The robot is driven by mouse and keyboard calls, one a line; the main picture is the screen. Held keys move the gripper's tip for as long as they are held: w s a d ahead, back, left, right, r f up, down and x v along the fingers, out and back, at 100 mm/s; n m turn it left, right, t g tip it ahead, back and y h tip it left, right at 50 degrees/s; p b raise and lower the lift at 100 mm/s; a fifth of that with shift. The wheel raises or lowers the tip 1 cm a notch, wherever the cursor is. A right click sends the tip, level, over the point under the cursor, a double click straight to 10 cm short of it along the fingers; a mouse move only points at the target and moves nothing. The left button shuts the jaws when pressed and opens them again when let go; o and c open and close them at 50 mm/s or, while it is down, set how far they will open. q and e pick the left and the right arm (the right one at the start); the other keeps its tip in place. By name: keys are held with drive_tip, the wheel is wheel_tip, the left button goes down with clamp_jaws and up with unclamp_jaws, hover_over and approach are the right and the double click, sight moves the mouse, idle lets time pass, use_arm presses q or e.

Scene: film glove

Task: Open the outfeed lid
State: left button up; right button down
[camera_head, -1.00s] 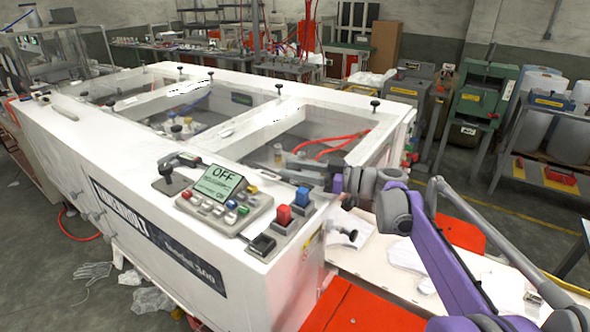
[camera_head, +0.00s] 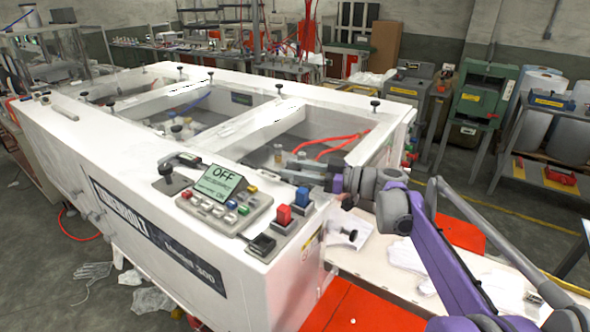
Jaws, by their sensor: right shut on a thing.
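The long white machine (camera_head: 150,225) reads "Model 300" on its side. Its top has several clear panels between white beams. The rightmost panel, the outfeed lid (camera_head: 312,128), lies over the bay nearest my right arm; I cannot tell whether it is raised. Red tubing and a small jar show inside the bay. My right gripper (camera_head: 297,168) reaches in from the right, low over the near edge of this bay. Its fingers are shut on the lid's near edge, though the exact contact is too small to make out. My left gripper is not in view.
A control panel (camera_head: 222,193) with a display reading OFF stands just in front of my right gripper. Red and blue switches (camera_head: 284,214) sit beside it. A white table (camera_head: 375,262) with gloves lies below my right arm. A green machine (camera_head: 482,100) stands behind.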

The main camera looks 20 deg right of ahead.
drive_tip(key=shift+m+g+h, duration=0.3)
drive_tip(key=shift+g+h, duration=0.5)
drive_tip(key=r+p, duration=0.1)
drive_tip(key=r, duration=0.2)
drive_tip(key=w+r+p, duration=0.1)
drive_tip(key=r+p, duration=0.1)
drive_tip(key=r, duration=0.1)
drive_tip(key=a+r+p, duration=0.1)
drive_tip(key=r+p, duration=0.1)
drive_tip(key=r, duration=0.1)
drive_tip(key=shift+w+a, duration=0.1)
drive_tip(key=shift+w, duration=0.3)
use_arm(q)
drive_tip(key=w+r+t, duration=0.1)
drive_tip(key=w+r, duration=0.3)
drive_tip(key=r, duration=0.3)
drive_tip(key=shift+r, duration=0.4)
use_arm(e)
drive_tip(key=w+a+r+g+h, duration=0.2)
drive_tip(key=w+a+r, duration=0.1)
drive_tip(key=r, duration=0.5)
drive_tip(key=shift+w+m, duration=0.3)
drive_tip(key=shift+w, duration=0.05)
drive_tip(key=shift+c, duration=1.9)
unclamp_jaws()
drive_tip(key=shift+r, duration=0.1)
drive_tip(key=v, duration=1)
drive_tip(key=shift+s+d+r, duration=0.2)
drive_tip(key=shift+s+r, duration=0.1)
drive_tip(key=shift+r, duration=0.05)
